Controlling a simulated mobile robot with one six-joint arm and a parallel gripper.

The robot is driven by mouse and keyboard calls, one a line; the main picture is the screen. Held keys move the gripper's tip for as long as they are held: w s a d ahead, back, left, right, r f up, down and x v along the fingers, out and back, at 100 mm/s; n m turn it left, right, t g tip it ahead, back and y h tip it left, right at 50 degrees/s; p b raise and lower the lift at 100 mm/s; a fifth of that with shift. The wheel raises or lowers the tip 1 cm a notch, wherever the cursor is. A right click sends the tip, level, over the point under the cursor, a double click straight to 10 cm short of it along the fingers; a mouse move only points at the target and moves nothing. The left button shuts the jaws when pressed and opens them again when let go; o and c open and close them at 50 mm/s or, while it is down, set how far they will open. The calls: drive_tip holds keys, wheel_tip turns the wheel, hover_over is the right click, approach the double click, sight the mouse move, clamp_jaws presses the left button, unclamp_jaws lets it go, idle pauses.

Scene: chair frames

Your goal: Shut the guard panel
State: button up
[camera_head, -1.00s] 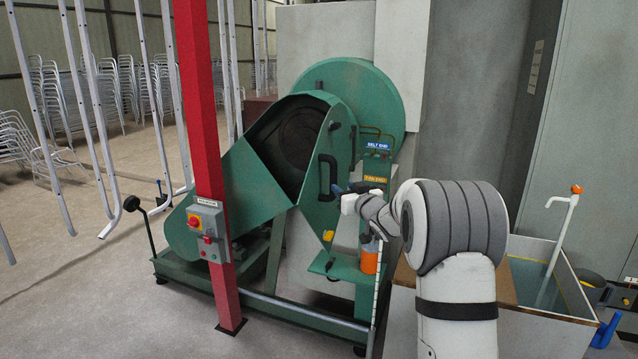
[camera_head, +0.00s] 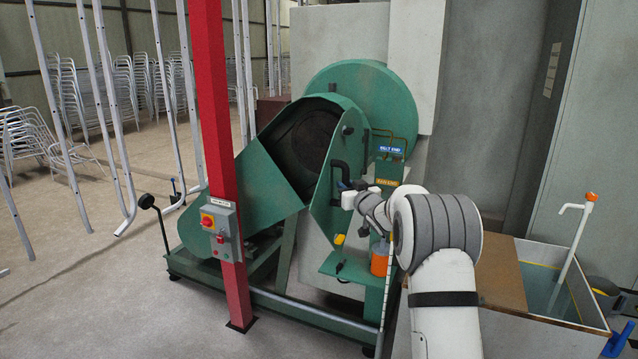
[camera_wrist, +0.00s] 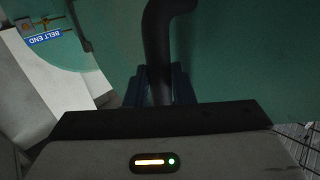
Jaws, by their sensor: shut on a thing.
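The guard panel (camera_head: 324,206) is a green plate on the green machine. It stands swung out, with the dark opening (camera_head: 306,140) behind it uncovered. A black bar handle (camera_head: 337,169) is fixed to its face. My gripper (camera_head: 345,186) reaches the handle from the right, at its lower part. In the wrist view the blue fingers of my gripper (camera_wrist: 162,86) sit on both sides of the black handle (camera_wrist: 159,40), shut on it. The green panel face (camera_wrist: 230,50) fills much of that view. The fingertips are partly hidden by the handle and gripper body.
A red post (camera_head: 213,120) with a switch box (camera_head: 221,231) stands in front of the machine, left of the panel. An orange container (camera_head: 379,262) sits below my gripper. A water tank (camera_head: 562,290) is at the right. Open floor lies at the left.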

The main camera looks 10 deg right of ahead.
drive_tip(key=w+a+b, duration=0.1)
drive_tip(key=w+a, duration=0.4)
drive_tip(key=a, duration=0.4)
drive_tip(key=shift+f, duration=0.15)
drive_tip(key=o, duration=1)
drive_tip(key=shift+s+d, duration=0.1)
